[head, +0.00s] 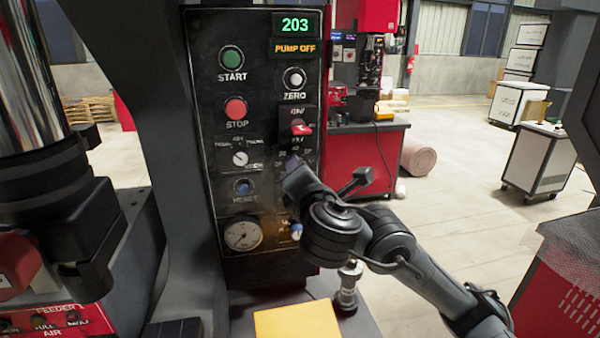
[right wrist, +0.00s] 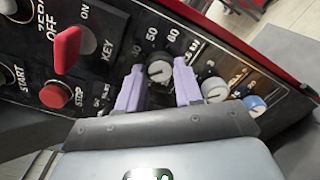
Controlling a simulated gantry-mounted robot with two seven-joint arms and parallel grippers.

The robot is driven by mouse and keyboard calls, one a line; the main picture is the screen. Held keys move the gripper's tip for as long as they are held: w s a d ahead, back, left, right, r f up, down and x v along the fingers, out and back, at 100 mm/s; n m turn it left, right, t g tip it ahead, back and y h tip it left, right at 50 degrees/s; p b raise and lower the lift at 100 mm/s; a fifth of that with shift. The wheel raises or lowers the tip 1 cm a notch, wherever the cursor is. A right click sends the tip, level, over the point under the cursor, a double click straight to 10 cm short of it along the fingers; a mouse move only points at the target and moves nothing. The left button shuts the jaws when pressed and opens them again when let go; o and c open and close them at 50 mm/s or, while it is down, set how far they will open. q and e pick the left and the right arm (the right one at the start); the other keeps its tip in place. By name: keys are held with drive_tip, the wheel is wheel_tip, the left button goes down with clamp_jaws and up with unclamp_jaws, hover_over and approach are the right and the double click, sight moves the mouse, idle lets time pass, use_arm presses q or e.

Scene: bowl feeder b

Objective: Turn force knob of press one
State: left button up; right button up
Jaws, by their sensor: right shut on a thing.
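The dark control panel (head: 265,75) of the press stands in the middle of the head view. My right gripper (head: 294,168) is at its lower right part, reaching in from the right. In the right wrist view the force knob (right wrist: 159,71), black with a pale face and a numbered scale around it, sits between the two lilac fingertips of my right gripper (right wrist: 158,78). The gripper is shut on the knob. In the head view my gripper hides the knob. My left gripper is not in view.
Near the knob are a red key switch (head: 301,127), a red stop button (head: 236,109), a white selector (head: 240,158), a blue button (head: 243,187) and a gauge (head: 243,233). The display (head: 295,24) reads 203, with PUMP OFF below. A yellow block (head: 297,320) lies below.

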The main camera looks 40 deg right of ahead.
idle(0.4)
drive_tip(key=o, duration=1)
drive_tip(key=shift+o, duration=0.2)
drive_tip(key=shift+s, duration=0.1)
drive_tip(key=p+v, duration=0.3)
drive_tip(key=v, duration=0.7)
drive_tip(key=shift+s+a, duration=0.2)
drive_tip(key=shift+s, duration=0.1)
drive_tip(key=shift+r, duration=0.1)
